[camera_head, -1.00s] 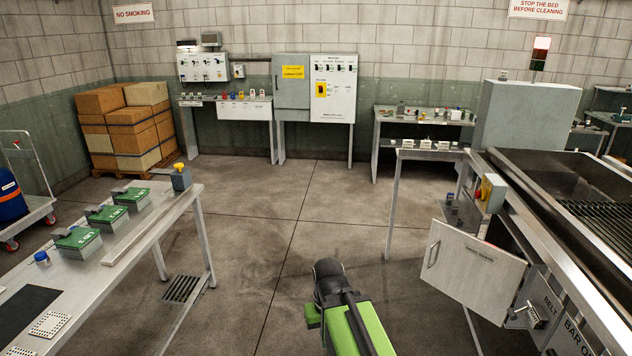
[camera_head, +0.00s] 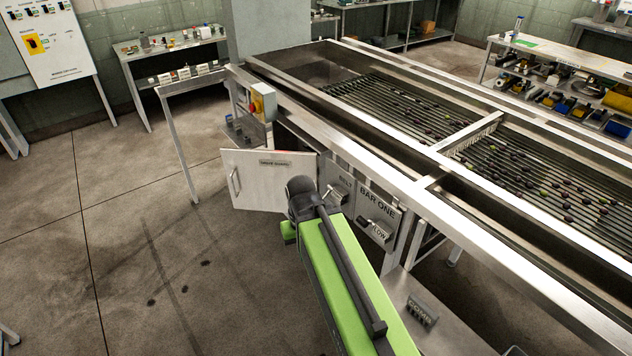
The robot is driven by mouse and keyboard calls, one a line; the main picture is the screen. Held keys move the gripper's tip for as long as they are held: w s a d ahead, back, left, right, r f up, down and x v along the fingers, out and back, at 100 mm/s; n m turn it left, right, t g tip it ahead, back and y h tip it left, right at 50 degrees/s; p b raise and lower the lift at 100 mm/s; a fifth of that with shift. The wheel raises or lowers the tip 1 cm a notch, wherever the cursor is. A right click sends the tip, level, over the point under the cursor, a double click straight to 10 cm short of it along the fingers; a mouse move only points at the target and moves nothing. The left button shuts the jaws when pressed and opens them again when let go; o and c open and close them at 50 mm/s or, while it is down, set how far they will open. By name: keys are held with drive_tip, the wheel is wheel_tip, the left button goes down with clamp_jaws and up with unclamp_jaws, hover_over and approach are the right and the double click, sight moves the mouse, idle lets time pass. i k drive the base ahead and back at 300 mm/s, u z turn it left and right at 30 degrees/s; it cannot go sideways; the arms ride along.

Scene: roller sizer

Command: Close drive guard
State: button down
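The drive guard (camera_head: 262,184) is a pale grey hinged panel with a small label and a bar handle (camera_head: 234,183) near its left edge. It stands swung open from the side of the roller sizer (camera_head: 392,152), out over the floor. My green and black arm (camera_head: 350,275) reaches up from the bottom of the picture. Its dark rounded part covers the area by the guard's lower right corner; I cannot tell whether they touch. My gripper's fingers do not show.
A red and yellow switch box (camera_head: 263,102) sits above the guard. Panels marked BELT and BAR ONE with handles (camera_head: 376,226) are right of the guard. A COMB lever block (camera_head: 422,310) is at lower right. Open floor (camera_head: 110,250) lies to the left.

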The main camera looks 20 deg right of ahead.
sight(258, 179)
drive_tip(key=u, duration=1.05)
drive_tip(key=i, duration=1.25)
drive_tip(key=u, duration=2.6)
drive_tip(key=i, duration=0.6)
drive_tip(key=z, duration=0.05)
drive_tip(key=k, duration=0.6)
drive_tip(key=z, duration=0.05)
